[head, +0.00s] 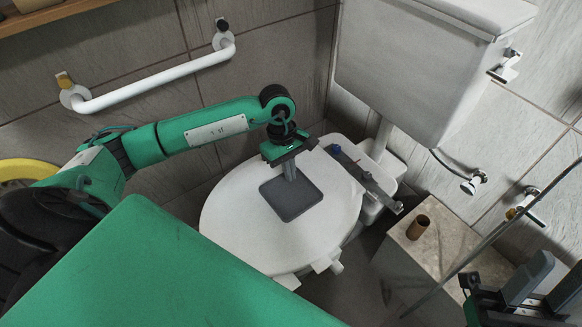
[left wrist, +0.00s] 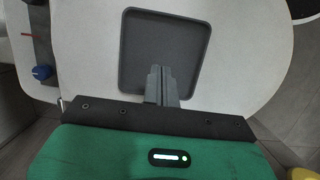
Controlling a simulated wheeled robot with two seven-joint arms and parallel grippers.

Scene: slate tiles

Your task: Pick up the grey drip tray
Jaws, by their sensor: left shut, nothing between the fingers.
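The grey drip tray (head: 296,205) is a flat, dark square with rounded corners and a low rim. It lies on the closed white toilet lid (head: 235,225). In the left wrist view the tray (left wrist: 150,35) fills the upper middle. My left gripper (head: 291,176) points down at the tray's back edge, fingers together and empty. In the left wrist view its fingertips (left wrist: 161,70) overlap the tray's near part and hide some of its rim. I cannot tell whether they touch it. My right gripper (head: 541,285) is at the lower right, fingers apart and empty, far from the tray.
A grey bar with a blue knob (head: 336,150) lies along the back of the seat, right of the tray. The white cistern (head: 410,70) rises behind. A brown cup (head: 418,227) stands on a stone-topped box (head: 440,245) at right. A white grab rail (head: 150,82) is on the wall.

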